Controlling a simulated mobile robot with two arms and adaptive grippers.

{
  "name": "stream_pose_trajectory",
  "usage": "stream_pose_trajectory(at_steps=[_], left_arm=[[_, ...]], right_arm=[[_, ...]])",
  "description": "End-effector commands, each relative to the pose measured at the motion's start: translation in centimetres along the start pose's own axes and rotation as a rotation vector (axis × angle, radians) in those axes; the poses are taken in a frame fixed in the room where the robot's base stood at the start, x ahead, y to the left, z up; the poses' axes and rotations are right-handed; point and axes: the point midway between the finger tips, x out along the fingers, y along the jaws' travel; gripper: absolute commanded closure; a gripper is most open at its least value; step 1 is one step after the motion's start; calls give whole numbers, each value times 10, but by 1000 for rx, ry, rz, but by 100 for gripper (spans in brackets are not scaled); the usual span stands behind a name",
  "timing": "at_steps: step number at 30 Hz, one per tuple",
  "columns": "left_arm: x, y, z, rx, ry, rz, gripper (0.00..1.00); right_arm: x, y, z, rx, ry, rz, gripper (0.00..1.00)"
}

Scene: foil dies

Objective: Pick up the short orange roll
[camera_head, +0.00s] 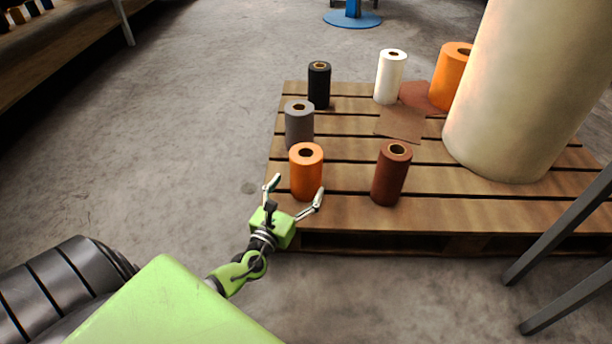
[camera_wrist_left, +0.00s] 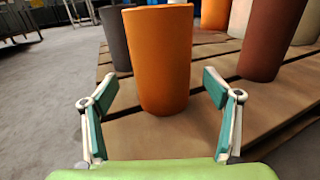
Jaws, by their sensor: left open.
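The short orange roll (camera_head: 306,174) stands upright at the near left corner of the wooden pallet, with its dark core hole on top. It also fills the middle of the left wrist view (camera_wrist_left: 160,60). My left gripper (camera_head: 295,190) is open and empty just in front of the roll. In the left wrist view its two fingers (camera_wrist_left: 158,98) spread to either side of the roll's lower part, and I see no contact. A larger orange roll (camera_head: 450,78) stands at the back right of the pallet. My right gripper does not show.
The pallet (camera_head: 450,211) also bears a grey roll (camera_head: 299,127) close behind the orange one, a brown roll (camera_head: 390,176) to its right, a black roll (camera_head: 319,86), a white roll (camera_head: 390,77) and a huge cream roll (camera_head: 520,90). The floor to the left is clear.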

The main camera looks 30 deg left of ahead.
Motion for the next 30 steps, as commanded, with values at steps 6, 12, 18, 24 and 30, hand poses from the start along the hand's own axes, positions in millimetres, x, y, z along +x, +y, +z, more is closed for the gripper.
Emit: stream_pose_trajectory(at_steps=[6, 12, 18, 24, 30], left_arm=[[28, -3, -3, -6, -4, 4, 19], [50, -3, -1, -4, -2, 2, 19], [52, -3, -1, -3, 1, 1, 19], [52, -3, 0, -2, 0, 1, 56], [52, -3, 2, -2, -4, 2, 75]], right_arm=[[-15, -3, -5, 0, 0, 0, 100], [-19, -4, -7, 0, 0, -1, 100], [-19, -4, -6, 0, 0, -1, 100], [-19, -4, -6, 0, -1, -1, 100], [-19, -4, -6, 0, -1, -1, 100]])
